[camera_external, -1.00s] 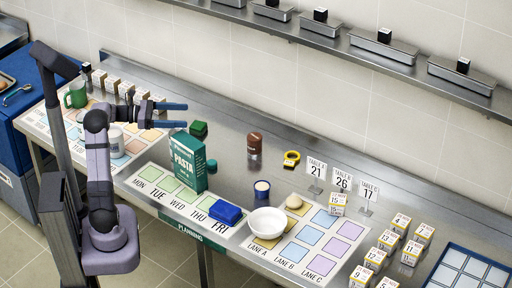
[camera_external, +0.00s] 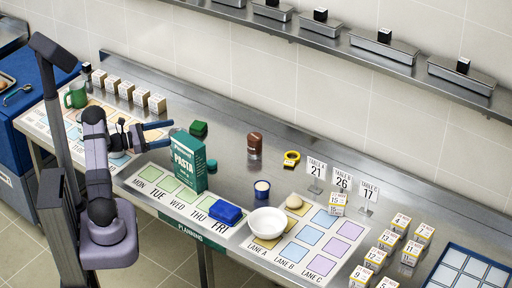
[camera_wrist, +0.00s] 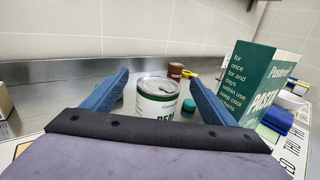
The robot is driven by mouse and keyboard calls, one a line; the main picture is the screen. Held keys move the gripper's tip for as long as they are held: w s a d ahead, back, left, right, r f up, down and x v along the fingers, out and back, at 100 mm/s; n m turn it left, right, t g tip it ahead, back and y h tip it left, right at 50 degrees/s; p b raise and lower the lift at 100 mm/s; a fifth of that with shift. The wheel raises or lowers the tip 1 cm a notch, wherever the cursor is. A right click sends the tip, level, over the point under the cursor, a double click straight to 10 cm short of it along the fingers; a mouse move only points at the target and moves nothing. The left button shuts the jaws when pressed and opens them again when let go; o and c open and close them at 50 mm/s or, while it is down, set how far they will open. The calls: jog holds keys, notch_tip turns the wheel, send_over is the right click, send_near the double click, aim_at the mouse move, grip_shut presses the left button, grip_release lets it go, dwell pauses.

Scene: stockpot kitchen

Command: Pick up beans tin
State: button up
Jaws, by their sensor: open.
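The beans tin (camera_wrist: 158,100) shows in the wrist view as an upright metal can with a white and green label, partly readable. It stands ahead of my gripper (camera_wrist: 159,79), between the two blue fingers as seen from the wrist. The fingers are apart and hold nothing. In the external view my gripper (camera_external: 171,132) is low over the counter, pointing right, just left of the green pasta box (camera_external: 187,160). I cannot make out the tin clearly in the external view.
The tall pasta box (camera_wrist: 254,85) stands close on the right. Several small boxes (camera_external: 126,91) line the back left.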

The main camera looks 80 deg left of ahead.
jog(key=shift+w+f, duration=0.15)
jog(key=shift+f, duration=0.75)
jog(key=w+a+p, duration=0.1)
jog(key=w+p, duration=0.1)
jog(key=w, duration=0.5)
jog(key=c, duration=1.4)
jog(key=shift+a+r, duration=0.1)
jog(key=shift+c, duration=0.6)
jog(key=shift+r, duration=0.1)
notch_tip(320, 180, up, 10)
jog(key=b, duration=0.1)
